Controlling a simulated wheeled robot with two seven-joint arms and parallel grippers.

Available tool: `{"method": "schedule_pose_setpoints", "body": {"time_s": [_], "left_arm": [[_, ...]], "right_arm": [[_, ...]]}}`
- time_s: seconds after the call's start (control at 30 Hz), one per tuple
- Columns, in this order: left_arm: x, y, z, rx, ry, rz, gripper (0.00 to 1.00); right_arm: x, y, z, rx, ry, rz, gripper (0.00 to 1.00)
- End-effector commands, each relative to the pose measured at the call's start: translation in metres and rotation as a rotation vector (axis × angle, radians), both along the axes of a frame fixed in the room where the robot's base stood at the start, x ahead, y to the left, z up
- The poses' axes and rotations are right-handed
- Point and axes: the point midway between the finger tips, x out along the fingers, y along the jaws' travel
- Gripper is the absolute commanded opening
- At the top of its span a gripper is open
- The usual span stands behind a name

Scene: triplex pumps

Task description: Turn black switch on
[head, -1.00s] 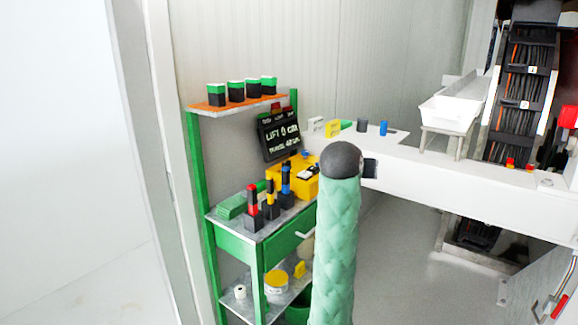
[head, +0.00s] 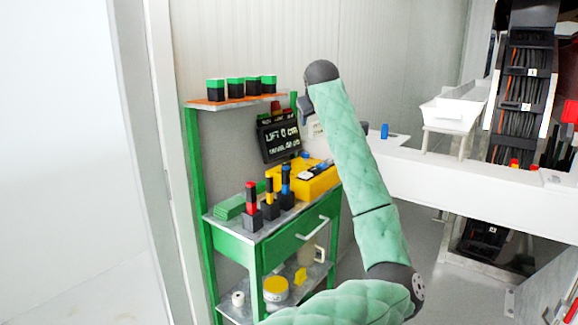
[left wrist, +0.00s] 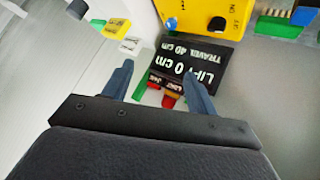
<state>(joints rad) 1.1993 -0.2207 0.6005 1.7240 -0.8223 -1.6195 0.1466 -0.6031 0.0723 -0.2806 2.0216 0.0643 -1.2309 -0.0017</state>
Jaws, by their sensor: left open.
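The black switch (left wrist: 217,25) is a small round knob on a yellow box (left wrist: 192,18), beside ON and OFF lettering, at the top of the left wrist view. A blue knob (left wrist: 171,23) sits beside it. I cannot read the switch's position. In the head view the yellow box (head: 322,186) stands on the green cabinet, and my arm partly hides that area. My left gripper (left wrist: 159,68) is open and empty. Its fingers point toward a black display (left wrist: 203,66) reading LIFT 0 cm, apart from the switch. In the head view the left gripper (head: 306,108) is small and dark near the display.
Small coloured buttons (left wrist: 168,93) sit along the display's edge between my fingers. The green cabinet (head: 287,246) carries coloured pegs (head: 270,200) in front of the yellow box. An orange-topped shelf (head: 238,102) holds several green-black blocks. A white bench (head: 460,183) is at right.

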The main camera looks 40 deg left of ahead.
Motion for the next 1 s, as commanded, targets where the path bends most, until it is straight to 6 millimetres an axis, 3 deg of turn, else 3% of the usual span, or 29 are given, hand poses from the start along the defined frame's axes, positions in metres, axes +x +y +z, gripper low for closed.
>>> {"method": "schedule_pose_setpoints", "body": {"time_s": [0.3, 0.43, 0.57, 0.73, 1.0], "left_arm": [[0.025, 0.03, -0.095, -0.05, 0.264, 0.219, 0.58], [0.028, 0.041, -0.125, -0.018, 0.368, 0.332, 0.58], [0.025, 0.046, -0.128, 0.05, 0.417, 0.455, 0.58], [0.014, 0.055, -0.121, 0.079, 0.386, 0.571, 0.58], [0.015, 0.061, -0.128, 0.059, 0.344, 0.611, 0.58]], "right_arm": [[0.005, 0.018, -0.047, 0.059, -0.123, -0.022, 0.36], [0.012, 0.025, -0.06, 0.09, -0.207, -0.041, 0.36], [0.025, 0.029, -0.063, 0.126, -0.313, -0.068, 0.36], [0.046, 0.032, -0.05, 0.163, -0.436, -0.095, 0.36], [0.05, 0.032, -0.046, 0.169, -0.464, -0.1, 0.36]]}}
